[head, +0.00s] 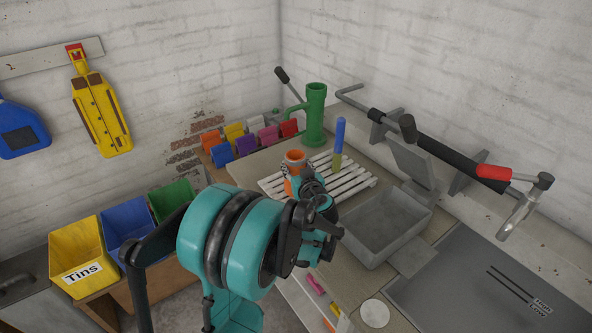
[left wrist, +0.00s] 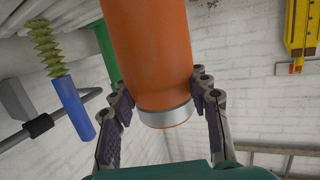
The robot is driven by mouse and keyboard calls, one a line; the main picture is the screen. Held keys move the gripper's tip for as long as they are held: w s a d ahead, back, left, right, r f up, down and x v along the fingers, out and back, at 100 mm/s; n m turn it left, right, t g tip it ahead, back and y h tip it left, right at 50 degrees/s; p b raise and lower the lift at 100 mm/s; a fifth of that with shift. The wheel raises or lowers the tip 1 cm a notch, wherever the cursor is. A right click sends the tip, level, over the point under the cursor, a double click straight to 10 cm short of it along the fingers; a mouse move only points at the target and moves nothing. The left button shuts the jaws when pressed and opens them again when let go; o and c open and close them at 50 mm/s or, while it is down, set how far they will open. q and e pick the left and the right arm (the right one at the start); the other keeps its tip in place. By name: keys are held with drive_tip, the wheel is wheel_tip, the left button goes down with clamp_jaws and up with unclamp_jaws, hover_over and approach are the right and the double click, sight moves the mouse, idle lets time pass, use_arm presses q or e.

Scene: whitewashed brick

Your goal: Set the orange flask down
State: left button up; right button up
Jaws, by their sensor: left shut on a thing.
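The orange flask (head: 294,156) stands about upright over the white slatted rack (head: 354,187) in the head view. My left gripper (head: 300,183) is shut on it; the arm and gripper hide its lower part. In the left wrist view the orange flask (left wrist: 150,50), with a silver band near one end, lies between the two fingers of my left gripper (left wrist: 163,95). I cannot tell whether the flask's base touches the rack. My right gripper is in neither view.
A blue-and-green upright thing (head: 339,138) stands on the rack, right of the flask. A green pipe-like post (head: 314,115) is behind. A grey basin (head: 382,225) lies to the right. Coloured bins (head: 78,258) stand at the left. The rack's right part has bare slats.

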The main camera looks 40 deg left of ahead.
use_arm(q)
drive_tip(key=shift+f, duration=0.15)
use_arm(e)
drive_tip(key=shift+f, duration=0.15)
use_arm(q)
drive_tip(key=o, duration=1)
